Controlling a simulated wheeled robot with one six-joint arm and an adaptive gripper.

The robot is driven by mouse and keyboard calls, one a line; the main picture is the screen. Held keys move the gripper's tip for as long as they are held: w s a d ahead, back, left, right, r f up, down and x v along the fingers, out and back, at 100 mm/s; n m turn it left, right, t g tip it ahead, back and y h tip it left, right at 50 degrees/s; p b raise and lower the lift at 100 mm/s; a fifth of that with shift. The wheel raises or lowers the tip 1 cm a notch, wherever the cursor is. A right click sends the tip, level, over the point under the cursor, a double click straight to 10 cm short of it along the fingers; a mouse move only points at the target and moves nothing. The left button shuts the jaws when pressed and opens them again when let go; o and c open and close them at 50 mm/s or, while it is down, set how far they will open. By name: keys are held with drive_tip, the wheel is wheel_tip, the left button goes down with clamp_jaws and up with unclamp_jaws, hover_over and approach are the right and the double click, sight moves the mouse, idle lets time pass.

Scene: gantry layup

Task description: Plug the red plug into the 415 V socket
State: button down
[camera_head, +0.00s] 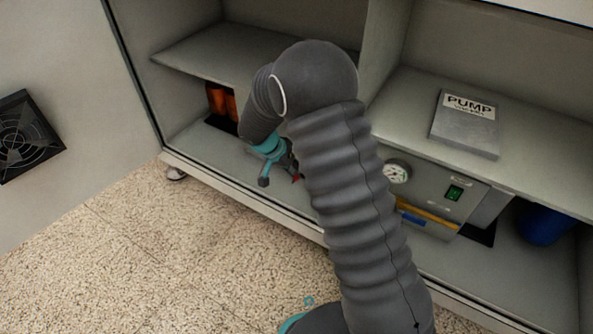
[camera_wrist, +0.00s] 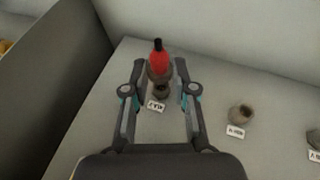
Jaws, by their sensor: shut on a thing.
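The red plug (camera_wrist: 159,64) is between my gripper's fingertips (camera_wrist: 160,72) in the wrist view, its black end toward the top of the picture. My gripper is shut on it. A brownish round socket (camera_wrist: 160,91) shows just below the plug in the picture, with a small label (camera_wrist: 155,106) that seems to read 415 V. I cannot tell whether the plug touches or enters it. In the head view my gripper (camera_head: 286,172) is low in the cabinet, with a speck of the red plug (camera_head: 296,178) showing; my arm hides the sockets.
Another labelled socket (camera_wrist: 241,114) lies to the right, and one more (camera_wrist: 315,139) at the right edge. A pump box (camera_head: 455,195) with a gauge, a PUMP manual (camera_head: 466,124), orange containers (camera_head: 222,101) and a blue container (camera_head: 543,224) stand in the cabinet. Shelves and a divider surround my arm.

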drive_tip(key=shift+w+d, duration=0.35)
drive_tip(key=shift+w, duration=0.2)
drive_tip(key=shift+w+d, duration=0.35)
drive_tip(key=shift+w, duration=0.2)
drive_tip(key=c, duration=0.8)
unclamp_jaws()
drive_tip(key=shift+c, duration=0.2)
drive_tip(key=shift+r, duration=0.1)
drive_tip(key=v, duration=1.2)
